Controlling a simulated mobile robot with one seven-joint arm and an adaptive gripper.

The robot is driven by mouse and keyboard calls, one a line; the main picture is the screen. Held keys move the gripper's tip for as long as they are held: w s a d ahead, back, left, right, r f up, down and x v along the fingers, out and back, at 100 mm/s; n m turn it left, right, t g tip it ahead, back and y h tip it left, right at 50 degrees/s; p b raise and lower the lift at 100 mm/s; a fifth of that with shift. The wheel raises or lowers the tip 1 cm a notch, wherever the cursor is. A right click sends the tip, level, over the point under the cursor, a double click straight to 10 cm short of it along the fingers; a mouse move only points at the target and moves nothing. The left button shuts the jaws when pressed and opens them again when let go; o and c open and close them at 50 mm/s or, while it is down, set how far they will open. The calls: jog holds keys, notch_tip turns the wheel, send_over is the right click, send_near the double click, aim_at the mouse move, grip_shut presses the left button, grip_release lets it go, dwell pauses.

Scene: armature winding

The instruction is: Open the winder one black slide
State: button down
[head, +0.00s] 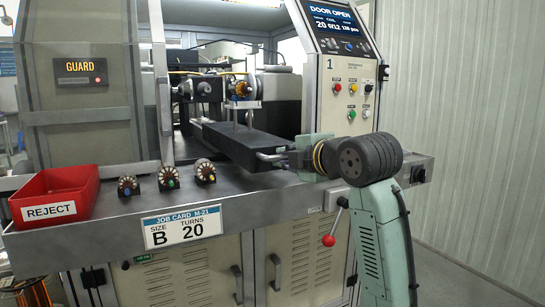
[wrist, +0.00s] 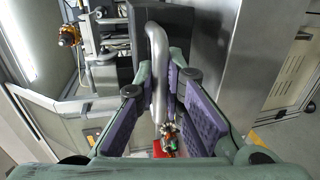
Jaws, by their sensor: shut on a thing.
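The black slide (head: 238,142) is a long dark block sticking out of the winder's opening towards the front ledge. A metal bar handle (head: 270,157) is on its near end. In the wrist view the handle is a bent silver bar (wrist: 158,50) below the dark slide (wrist: 172,22). My gripper (head: 288,158) is at the handle, shut on it. In the wrist view the handle runs between the purple finger pads of my gripper (wrist: 155,95). My arm hides part of the ledge in the head view.
A red REJECT bin (head: 55,195) and three small armatures (head: 166,178) stand on the ledge left of the slide. The control panel (head: 343,70) reads DOOR OPEN and is marked 1. A red-knobbed lever (head: 329,240) is below the ledge. The winding head (head: 238,88) is above the slide.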

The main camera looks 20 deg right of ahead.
jog(key=shift+f+v, duration=0.25)
jog(key=shift+v, duration=0.85)
jog(key=shift+f+v, duration=0.2)
jog(key=shift+v, duration=0.9)
jog(key=shift+s, duration=0.1)
jog(key=c, duration=1.7)
grip_release()
jog(key=shift+o, duration=0.2)
jog(key=v, duration=1.2)
jog(key=shift+a, duration=0.1)
